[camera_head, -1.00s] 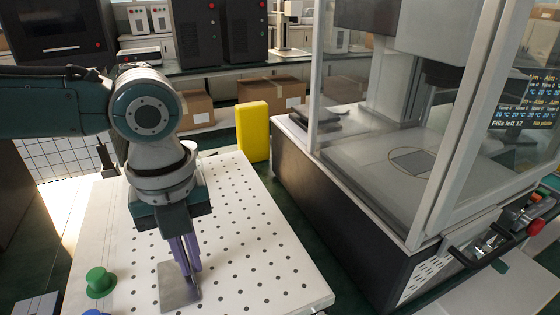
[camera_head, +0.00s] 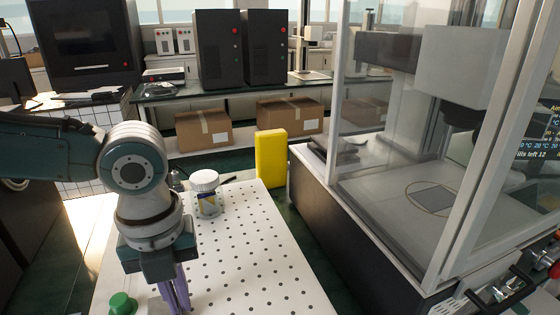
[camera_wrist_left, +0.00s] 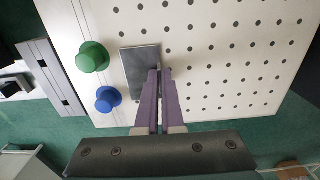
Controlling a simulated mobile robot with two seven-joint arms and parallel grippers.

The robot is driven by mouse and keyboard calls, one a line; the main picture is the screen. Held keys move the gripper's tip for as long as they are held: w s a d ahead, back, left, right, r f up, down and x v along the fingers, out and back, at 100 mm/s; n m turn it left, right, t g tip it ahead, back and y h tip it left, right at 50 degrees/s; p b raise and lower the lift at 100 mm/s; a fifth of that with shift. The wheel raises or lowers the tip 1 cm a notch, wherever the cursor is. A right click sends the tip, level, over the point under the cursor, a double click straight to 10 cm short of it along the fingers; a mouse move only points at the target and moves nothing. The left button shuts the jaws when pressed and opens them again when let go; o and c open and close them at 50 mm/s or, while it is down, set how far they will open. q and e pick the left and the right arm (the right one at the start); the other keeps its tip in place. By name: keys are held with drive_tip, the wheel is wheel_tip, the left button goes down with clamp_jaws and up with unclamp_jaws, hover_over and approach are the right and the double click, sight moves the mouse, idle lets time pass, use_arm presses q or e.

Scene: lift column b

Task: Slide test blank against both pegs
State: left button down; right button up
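The test blank (camera_wrist_left: 138,68) is a flat grey rectangular plate lying on the white perforated board. The green peg (camera_wrist_left: 92,57) and the blue peg (camera_wrist_left: 106,99) stand to its left in the wrist view, with a narrow strip of board showing between them and the plate. The green peg also shows at the bottom of the head view (camera_head: 122,304). My left gripper (camera_wrist_left: 159,72) has its purple fingers together at the plate's right side, their tips low over that edge; contact is hard to tell. The blank is out of the head view. My right gripper is not in view.
The board (camera_head: 255,235) has free room right of the blank. A white-lidded jar (camera_head: 207,196) stands at its far end. A yellow block (camera_head: 271,158) is behind the board, and a glass-walled machine (camera_head: 400,215) stands at the right.

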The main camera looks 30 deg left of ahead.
use_arm(q)
drive_tip(key=shift+s+a+p, duration=0.55)
drive_tip(key=shift+s+a, duration=0.2)
drive_tip(key=shift+s, duration=0.05)
drive_tip(key=c, duration=1)
unclamp_jaws()
drive_tip(key=shift+r, duration=0.1)
wheel_tip(320, 180, up, 12)
drive_tip(key=s+d+f+n+t+h+p, duration=0.1)
drive_tip(key=s+d+n+t+h, duration=0.1)
drive_tip(key=d+n, duration=0.5)
drive_tip(key=s+d+f+n+t+h+p, duration=0.15)
drive_tip(key=d+n, duration=0.25)
drive_tip(key=d, duration=0.5)
drive_tip(key=s+a+n+y, duration=0.3)
drive_tip(key=s+a+n, duration=0.3)
drive_tip(key=n, duration=0.8)
drive_tip(key=shift+m, duration=0.4)
drive_tip(key=r+p, duration=3.8)
drive_tip(key=shift+w+d, duration=0.15)
drive_tip(key=shift+d, duration=0.05)
